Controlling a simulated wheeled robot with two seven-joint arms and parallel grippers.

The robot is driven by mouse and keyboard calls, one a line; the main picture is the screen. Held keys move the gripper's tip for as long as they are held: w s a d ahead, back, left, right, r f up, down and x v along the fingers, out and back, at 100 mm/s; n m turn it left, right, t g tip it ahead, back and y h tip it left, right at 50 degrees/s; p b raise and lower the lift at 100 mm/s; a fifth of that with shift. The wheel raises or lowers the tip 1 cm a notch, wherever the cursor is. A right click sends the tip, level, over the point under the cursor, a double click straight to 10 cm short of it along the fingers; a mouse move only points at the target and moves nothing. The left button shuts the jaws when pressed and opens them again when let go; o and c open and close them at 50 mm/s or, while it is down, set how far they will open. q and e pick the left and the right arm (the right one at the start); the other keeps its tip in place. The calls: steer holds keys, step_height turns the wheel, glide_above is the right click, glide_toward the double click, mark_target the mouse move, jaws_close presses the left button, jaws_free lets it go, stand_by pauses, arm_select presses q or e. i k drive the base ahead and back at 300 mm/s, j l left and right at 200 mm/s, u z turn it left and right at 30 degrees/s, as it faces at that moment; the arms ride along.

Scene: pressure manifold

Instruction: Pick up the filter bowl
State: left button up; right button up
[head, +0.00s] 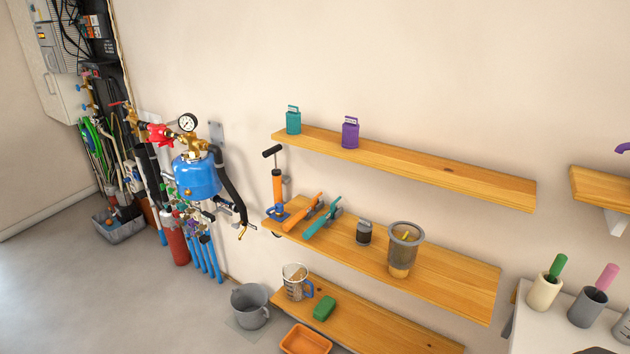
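The likely filter bowl (404,250) is a see-through, smoky cup with a grey rim and a yellowish part inside. It stands upright on the right half of the middle wooden shelf (455,280). Neither of my grippers shows in the head view, and nothing is touching the bowl.
Left of the bowl are a small dark grey canister (364,232), a teal-handled tool (322,222), an orange-handled tool (303,212) and an orange pump (278,190). A white surface (540,330) with cups stands at right.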

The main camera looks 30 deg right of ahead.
mark_target(402, 255)
steer(key=z, duration=1.1)
steer(key=i+j+z, duration=0.1)
steer(key=j+z, duration=0.15)
steer(key=z, duration=0.2)
steer(key=j+z, duration=0.3)
steer(key=z, duration=0.15)
steer(key=j+z, duration=0.3)
steer(key=z, duration=0.15)
steer(key=j+z, duration=0.25)
steer(key=z, duration=0.2)
steer(key=k, duration=0.05)
